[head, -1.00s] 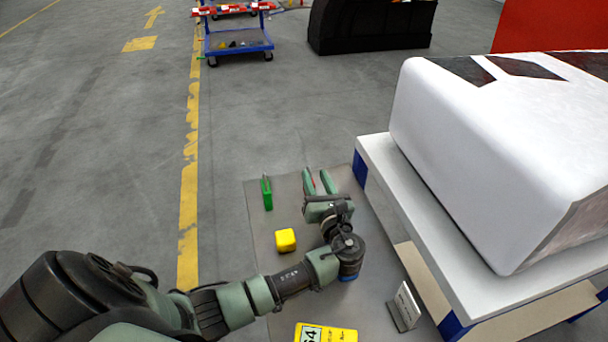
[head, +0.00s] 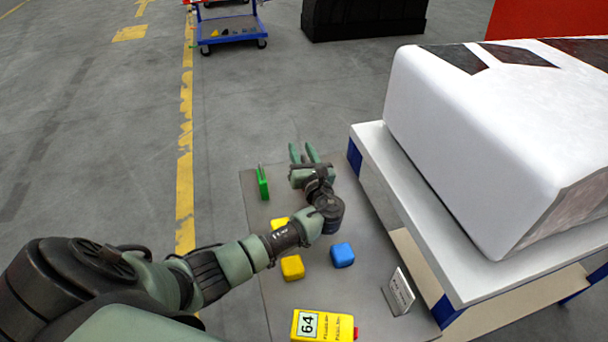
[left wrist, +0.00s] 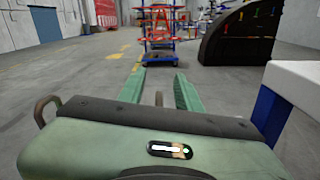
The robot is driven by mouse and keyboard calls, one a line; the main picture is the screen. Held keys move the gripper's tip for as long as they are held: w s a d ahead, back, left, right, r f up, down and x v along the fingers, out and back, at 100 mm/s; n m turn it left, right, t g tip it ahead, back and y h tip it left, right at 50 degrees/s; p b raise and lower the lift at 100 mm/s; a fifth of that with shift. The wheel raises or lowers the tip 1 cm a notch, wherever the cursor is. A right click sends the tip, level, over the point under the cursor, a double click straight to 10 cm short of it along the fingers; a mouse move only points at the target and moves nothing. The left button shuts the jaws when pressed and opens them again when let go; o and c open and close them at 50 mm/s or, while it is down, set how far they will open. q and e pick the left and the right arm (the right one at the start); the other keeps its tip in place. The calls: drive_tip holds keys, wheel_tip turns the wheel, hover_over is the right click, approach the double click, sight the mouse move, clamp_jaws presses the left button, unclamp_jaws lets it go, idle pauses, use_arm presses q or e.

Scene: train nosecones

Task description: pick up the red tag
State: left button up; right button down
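My left gripper (head: 303,148) is open, its two green fingers apart and pointing away over the far end of the grey mat (head: 300,300). Its fingers also show in the left wrist view (left wrist: 160,88), spread. A thin grey upright shape (left wrist: 158,99) shows between them; I cannot tell what it is. I cannot make out the red tag in either view; the gripper or arm may hide it. A green tag (head: 263,184) stands on the mat to the left of the gripper. My right gripper is not in view.
Yellow blocks (head: 292,267) and a blue block (head: 342,255) lie under and beside my forearm. A yellow item marked 64 (head: 322,326) and a grey-white plate (head: 400,290) are nearer. A white nosecone on a platform (head: 365,150) stands close on the right.

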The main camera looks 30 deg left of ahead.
use_arm(q)
clamp_jaws()
idle(1.3)
